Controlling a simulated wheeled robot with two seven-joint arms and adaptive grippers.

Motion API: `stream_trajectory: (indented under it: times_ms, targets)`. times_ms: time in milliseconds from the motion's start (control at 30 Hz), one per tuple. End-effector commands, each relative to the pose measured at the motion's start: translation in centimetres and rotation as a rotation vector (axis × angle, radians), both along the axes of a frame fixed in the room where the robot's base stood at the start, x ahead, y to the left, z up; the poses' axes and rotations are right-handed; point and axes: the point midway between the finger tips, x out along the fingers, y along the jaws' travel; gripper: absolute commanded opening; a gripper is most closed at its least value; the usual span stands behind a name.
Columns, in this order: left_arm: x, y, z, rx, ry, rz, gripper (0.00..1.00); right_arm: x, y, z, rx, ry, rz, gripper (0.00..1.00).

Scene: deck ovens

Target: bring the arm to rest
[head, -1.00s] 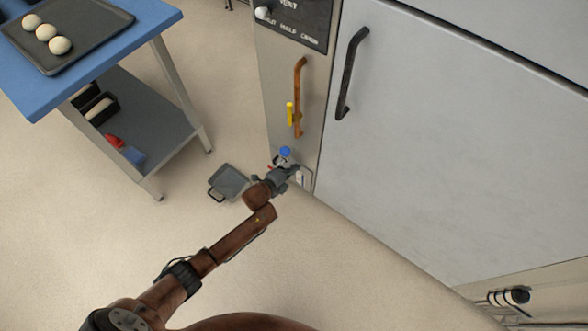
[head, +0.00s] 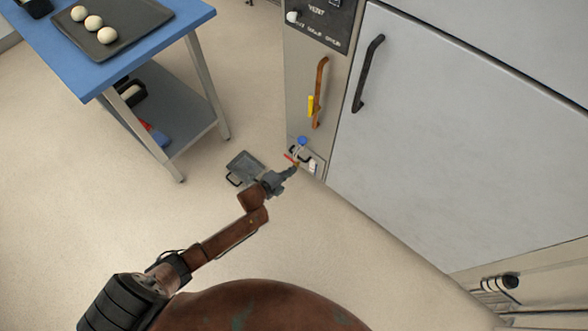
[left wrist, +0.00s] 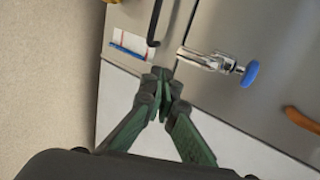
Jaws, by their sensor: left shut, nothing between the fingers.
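My left arm comes in from the lower left of the head view. Its gripper (head: 292,171) is shut and empty, in front of the lower part of the oven's control column. In the left wrist view the green fingers (left wrist: 167,82) are together, with nothing between them. A metal valve (left wrist: 205,60) with a blue knob (left wrist: 249,74) is to the right of the fingertips, apart from them in that picture. The blue knob also shows in the head view (head: 302,141), just above the gripper. My right gripper is in neither view.
A large pale oven door (head: 455,140) with a black handle (head: 368,75) fills the right. An orange-brown handle (head: 320,92) is on the column. A blue-topped table (head: 80,70) holds a tray (head: 140,22) of dough balls. A grey pan (head: 244,168) is low by the gripper.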

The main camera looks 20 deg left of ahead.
Motion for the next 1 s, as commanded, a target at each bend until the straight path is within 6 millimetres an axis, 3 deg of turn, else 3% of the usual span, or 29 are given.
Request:
stream_trajectory:
  times_ms: [200, 467, 567, 667, 767, 900, 1000]
  targets:
    - [-0.7, 0.2, 0.5, 0.001, -0.001, -0.001, 0.00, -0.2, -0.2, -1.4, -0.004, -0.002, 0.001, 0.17]
    - [-0.9, 0.2, 0.4, -0.002, 0.003, 0.002, 0.00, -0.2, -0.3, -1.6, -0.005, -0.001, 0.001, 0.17]
    - [-2.3, 0.3, -0.6, -0.032, 0.040, 0.037, 0.00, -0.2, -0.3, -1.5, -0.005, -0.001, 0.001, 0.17]
    - [-6.0, 0.6, -2.9, -0.110, 0.136, 0.132, 0.00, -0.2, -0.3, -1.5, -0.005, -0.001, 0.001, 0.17]
    - [-11.9, 1.3, -5.9, -0.224, 0.281, 0.295, 0.00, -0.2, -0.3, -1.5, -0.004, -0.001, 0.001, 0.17]
    - [-21.6, 2.3, -9.1, -0.385, 0.493, 0.570, 0.00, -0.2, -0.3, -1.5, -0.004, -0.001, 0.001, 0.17]
    - [-28.7, 2.9, -10.3, -0.482, 0.629, 0.777, 0.00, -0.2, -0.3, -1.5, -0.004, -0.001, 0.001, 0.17]
